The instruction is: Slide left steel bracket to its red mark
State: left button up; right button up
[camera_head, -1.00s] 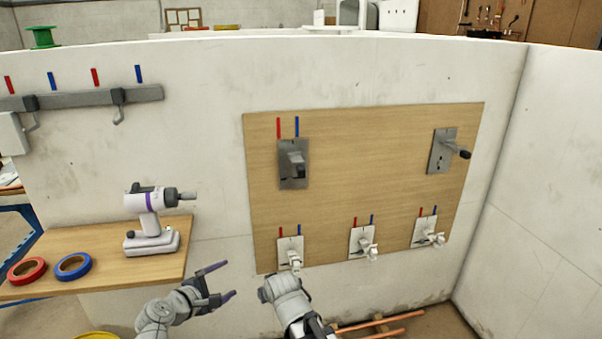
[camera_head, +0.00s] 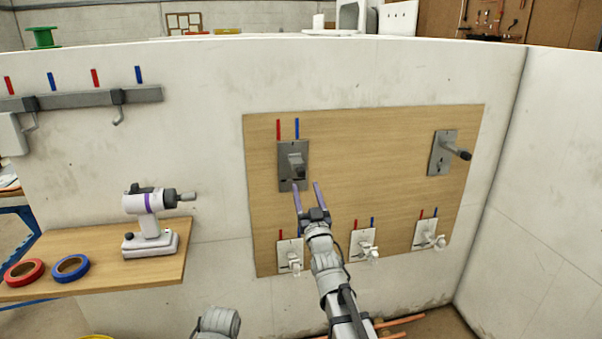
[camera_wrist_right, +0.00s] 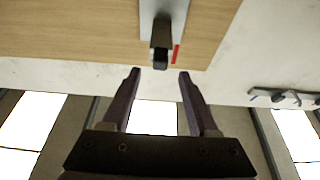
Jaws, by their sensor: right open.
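The left steel bracket (camera_head: 285,172) is a grey plate with a dark protruding block, upright on the upper left of the wooden board (camera_head: 370,185). A red mark (camera_head: 279,129) and a blue mark (camera_head: 297,128) stand above it. My right gripper (camera_head: 306,185) is open and empty, its purple fingers pointing up at the bracket's lower edge. In the right wrist view, the bracket's block (camera_wrist_right: 160,56) lies beyond and between the open fingertips (camera_wrist_right: 158,75), apart from them, with the red mark (camera_wrist_right: 176,54) beside it. My left gripper is out of view.
Another steel bracket (camera_head: 438,155) with a peg is at the board's upper right. Several white valve plates (camera_head: 362,243) line the board's bottom. A drill (camera_head: 150,220) and tape rolls (camera_head: 71,268) sit on a left shelf. The board's middle is free.

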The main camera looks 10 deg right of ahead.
aim_at(302, 176)
jog(key=p+x, duration=0.3)
jog(key=x, duration=0.4)
jog(key=shift+w+r, duration=0.1)
jog(key=shift+w, duration=0.25)
jog(key=shift+c, duration=0.2)
grip_shut()
dwell(0.9)
